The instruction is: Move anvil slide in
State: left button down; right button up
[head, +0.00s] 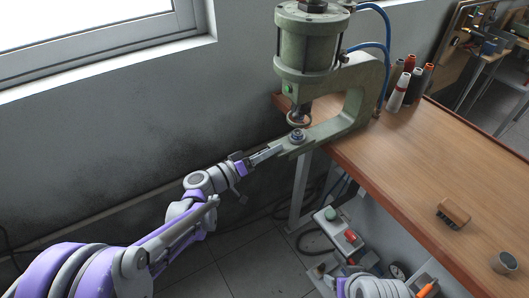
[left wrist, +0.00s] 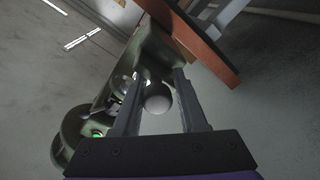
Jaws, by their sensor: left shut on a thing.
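The green pneumatic press (head: 360,88) stands at the table's left end. Its lower arm reaches out past the table edge and carries the anvil slide (head: 297,138), with a round metal anvil on it below the ram (head: 299,117). My left gripper (head: 274,151) is at the outer end of the slide, shut on it. In the left wrist view, a pale round knob (left wrist: 158,99) shows between the two fingers, and the press (left wrist: 92,126) lies behind them. The fingers hide part of the slide. My right gripper is not in view; only part of my right arm shows at the bottom.
The wooden table (head: 420,170) holds several thread cones (head: 398,94), a brown block (head: 453,213) and a small round grey item (head: 504,262). A control box (head: 339,232) with green and red buttons is below the table. Blue hoses run behind the press.

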pick_arm(q)
jog(key=shift+d+r, duration=0.15)
jog(key=shift+r, duration=0.1)
jog(key=c, duration=0.7)
grip_release()
jog(key=shift+o, duration=0.5)
jog(key=shift+d, duration=0.15)
jog(key=shift+s+a+f, duration=0.1)
jog(key=shift+s+a, duration=0.1)
jog(key=shift+a, duration=0.3)
jog(key=v, duration=0.9)
jog(key=shift+s+a, duration=0.25)
